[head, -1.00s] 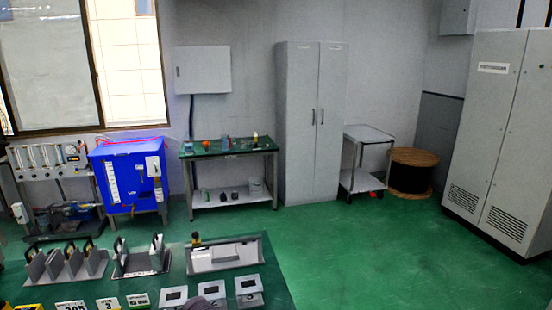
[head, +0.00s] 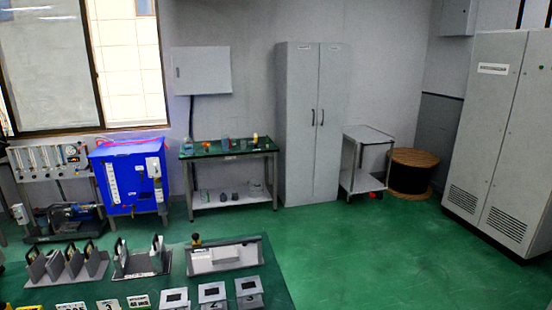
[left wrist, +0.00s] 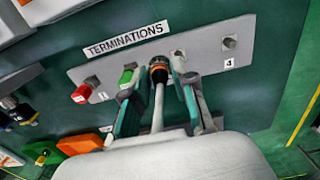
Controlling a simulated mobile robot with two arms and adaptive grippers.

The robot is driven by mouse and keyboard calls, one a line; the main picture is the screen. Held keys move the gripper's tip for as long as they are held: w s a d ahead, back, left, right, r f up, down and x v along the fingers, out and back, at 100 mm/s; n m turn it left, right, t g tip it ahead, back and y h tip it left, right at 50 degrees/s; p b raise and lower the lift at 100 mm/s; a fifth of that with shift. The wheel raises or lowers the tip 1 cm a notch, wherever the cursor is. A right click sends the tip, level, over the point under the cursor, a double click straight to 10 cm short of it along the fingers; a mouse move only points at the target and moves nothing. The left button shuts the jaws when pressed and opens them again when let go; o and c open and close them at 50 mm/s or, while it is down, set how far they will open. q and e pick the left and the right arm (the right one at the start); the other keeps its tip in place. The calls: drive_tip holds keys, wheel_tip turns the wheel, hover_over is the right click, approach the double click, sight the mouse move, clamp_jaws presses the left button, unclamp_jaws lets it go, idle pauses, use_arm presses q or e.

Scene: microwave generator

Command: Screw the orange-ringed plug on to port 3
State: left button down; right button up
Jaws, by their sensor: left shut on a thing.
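In the left wrist view a grey panel (left wrist: 104,72) labelled TERMINATIONS carries a row of ports. A red plug (left wrist: 81,93) and a green plug (left wrist: 127,76) sit at its left. The orange-ringed plug (left wrist: 158,70), dark-bodied, is between the fingertips of my left gripper (left wrist: 159,76), which is shut on it. A port fitting (left wrist: 178,54), apparently port 3, shows just right of the plug, partly hidden by the right finger. I cannot tell whether the plug touches it. Port 4 (left wrist: 229,43) is bare at the right. Neither gripper shows in the head view.
In the left wrist view orange and green blocks (left wrist: 84,143) lie at the lower left. In the head view a bench (head: 150,290) with slotted holders and numbered boxes is in front. A blue cabinet (head: 130,178) and a green-topped table (head: 230,150) stand behind. Floor at right is clear.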

use_arm(q)
drive_tip(key=shift+s+d+f, duration=0.1)
drive_tip(key=shift+s+d, duration=0.35)
drive_tip(key=shift+d, duration=0.4)
drive_tip(key=shift+s+d+f, duration=0.1)
drive_tip(key=shift+s+d, duration=0.35)
drive_tip(key=shift+d, duration=0.35)
drive_tip(key=shift+f+b, duration=2.3)
drive_tip(key=shift+f, duration=0.55)
drive_tip(key=shift+f+b, duration=0.6)
drive_tip(key=c, duration=0.8)
unclamp_jaws()
drive_tip(key=shift+c, duration=0.2)
drive_tip(key=shift+r, duration=0.1)
wheel_tip(320, 180, up, 12)
